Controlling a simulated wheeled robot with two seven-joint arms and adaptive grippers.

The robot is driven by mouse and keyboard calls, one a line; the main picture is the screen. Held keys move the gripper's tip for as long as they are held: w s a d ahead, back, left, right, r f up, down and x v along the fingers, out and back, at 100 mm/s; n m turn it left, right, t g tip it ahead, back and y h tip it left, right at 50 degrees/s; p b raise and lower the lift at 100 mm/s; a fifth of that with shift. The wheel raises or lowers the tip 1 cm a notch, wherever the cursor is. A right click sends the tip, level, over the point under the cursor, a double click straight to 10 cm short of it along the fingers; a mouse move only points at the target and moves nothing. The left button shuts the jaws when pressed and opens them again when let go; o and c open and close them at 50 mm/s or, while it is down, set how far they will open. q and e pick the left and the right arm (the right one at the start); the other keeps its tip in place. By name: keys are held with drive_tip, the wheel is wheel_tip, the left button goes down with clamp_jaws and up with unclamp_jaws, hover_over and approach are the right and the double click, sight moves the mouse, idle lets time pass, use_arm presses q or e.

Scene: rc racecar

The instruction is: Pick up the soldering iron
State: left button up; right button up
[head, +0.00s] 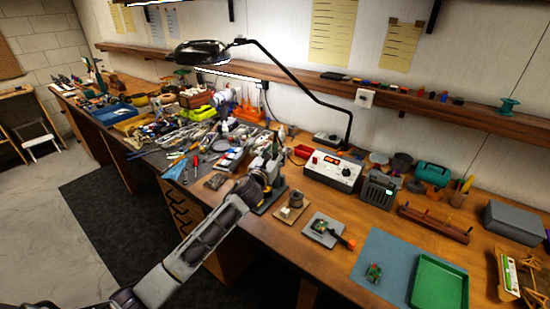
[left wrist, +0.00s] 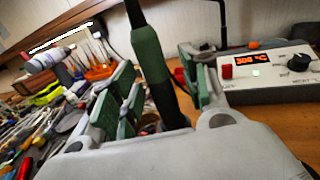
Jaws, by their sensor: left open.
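The soldering iron (left wrist: 148,55) has a dark green and black handle and stands nearly upright in the left wrist view, slightly tilted. My left gripper (left wrist: 160,72) is open, with one finger on each side of the handle. I cannot tell whether either finger touches it. The iron's lower end is hidden behind the gripper body. In the head view my left gripper (head: 266,165) is over the workbench, left of the white soldering station (head: 333,171), and largely covers the iron. The station's red display (left wrist: 251,62) is lit. My right gripper is not in view.
Many hand tools (head: 195,145) crowd the bench to the left. A small stand (head: 292,206) and a grey plate with a circuit board (head: 328,230) lie to the right. A blue mat (head: 384,250) and green tray (head: 440,284) follow. A lamp arm (head: 300,80) hangs above.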

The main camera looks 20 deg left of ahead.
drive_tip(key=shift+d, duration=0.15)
use_arm(q)
drive_tip(key=c, duration=0.6)
clamp_jaws()
drive_tip(key=shift+r, duration=0.9)
wheel_tip(320, 180, up, 16)
drive_tip(key=shift+f+p, duration=0.15)
drive_tip(key=shift+p, duration=0.45)
drive_tip(key=shift+r, duration=0.25)
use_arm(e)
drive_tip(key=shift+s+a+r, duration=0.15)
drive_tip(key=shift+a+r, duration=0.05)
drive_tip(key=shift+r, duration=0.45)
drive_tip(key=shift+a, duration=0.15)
